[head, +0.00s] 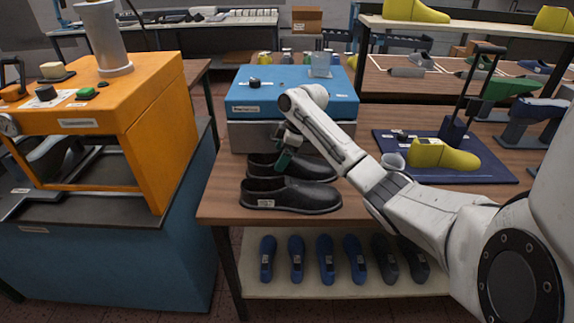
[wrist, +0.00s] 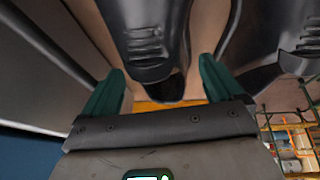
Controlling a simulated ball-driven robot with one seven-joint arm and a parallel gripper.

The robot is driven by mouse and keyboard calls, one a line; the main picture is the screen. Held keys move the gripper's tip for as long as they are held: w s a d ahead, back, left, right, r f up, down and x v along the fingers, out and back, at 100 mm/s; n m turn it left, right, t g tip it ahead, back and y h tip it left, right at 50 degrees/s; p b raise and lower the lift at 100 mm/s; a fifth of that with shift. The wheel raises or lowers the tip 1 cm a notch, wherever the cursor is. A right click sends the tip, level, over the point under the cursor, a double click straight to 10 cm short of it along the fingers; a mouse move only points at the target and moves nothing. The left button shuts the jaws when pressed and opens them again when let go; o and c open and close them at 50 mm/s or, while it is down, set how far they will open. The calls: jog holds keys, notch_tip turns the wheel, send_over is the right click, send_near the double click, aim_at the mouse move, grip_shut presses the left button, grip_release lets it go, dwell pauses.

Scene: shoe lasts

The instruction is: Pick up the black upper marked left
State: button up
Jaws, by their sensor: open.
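Two black slip-on uppers lie side by side on the wooden table in the head view. The front upper (head: 300,197) has a white tag near its left end, too small to read surely. The rear upper (head: 312,170) is partly hidden by my gripper (head: 284,160), which hangs over its left part with green fingers pointing down. In the wrist view one black upper (wrist: 145,35) lies ahead, its near end between my spread fingers. Another black upper (wrist: 280,65) shows at the right edge. I cannot tell which is marked left. My gripper is open and holds nothing.
A blue machine (head: 290,95) stands close behind the uppers. A yellow last (head: 443,153) sits on a dark blue mat to the right, past my arm. An orange press (head: 120,115) stands left. Blue and dark lasts (head: 327,258) lie on the shelf below.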

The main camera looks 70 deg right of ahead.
jog(key=shift+x, duration=2)
jog(key=shift+c, duration=0.3)
jog(key=shift+r, duration=0.1)
jog(key=c, duration=0.9)
